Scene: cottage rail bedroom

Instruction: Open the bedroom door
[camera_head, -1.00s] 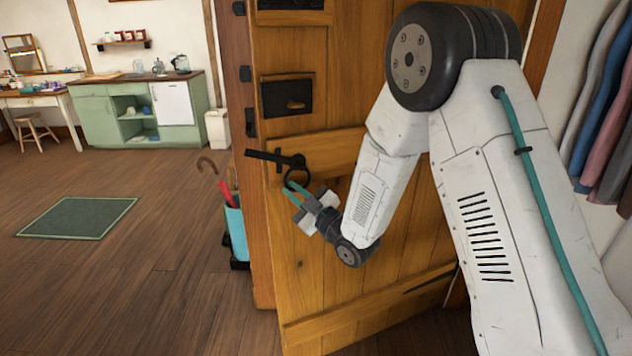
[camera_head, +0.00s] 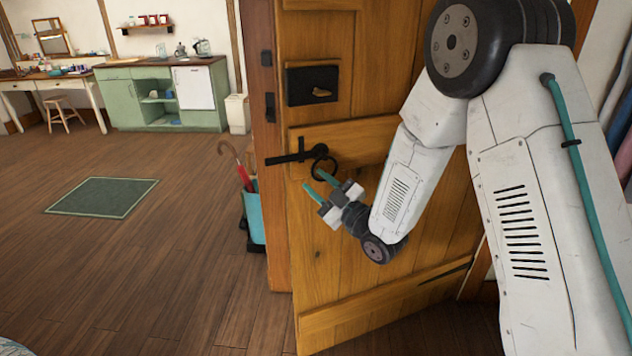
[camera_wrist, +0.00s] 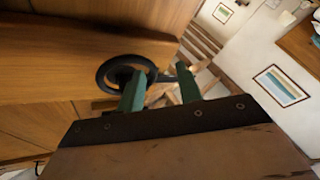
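The wooden bedroom door (camera_head: 345,250) stands at an angle, its left edge nearer to me and in front of the wooden post (camera_head: 268,220), so it looks ajar. On its left side is a black latch bar (camera_head: 292,158) with a black ring handle (camera_head: 333,171). My gripper (camera_head: 320,187), with teal fingers, is just below the ring. In the wrist view, the fingers of my gripper (camera_wrist: 160,92) are spread apart. The left finger overlaps the lower right of the ring (camera_wrist: 104,78). I cannot tell whether they touch. Nothing is clearly held.
A teal umbrella stand (camera_head: 254,218) stands just left of the post. Beyond lie open floor, a green rug (camera_head: 100,197), a green cabinet (camera_head: 122,99) and a stool (camera_head: 65,114). Hanging clothes (camera_head: 618,130) are at the right edge.

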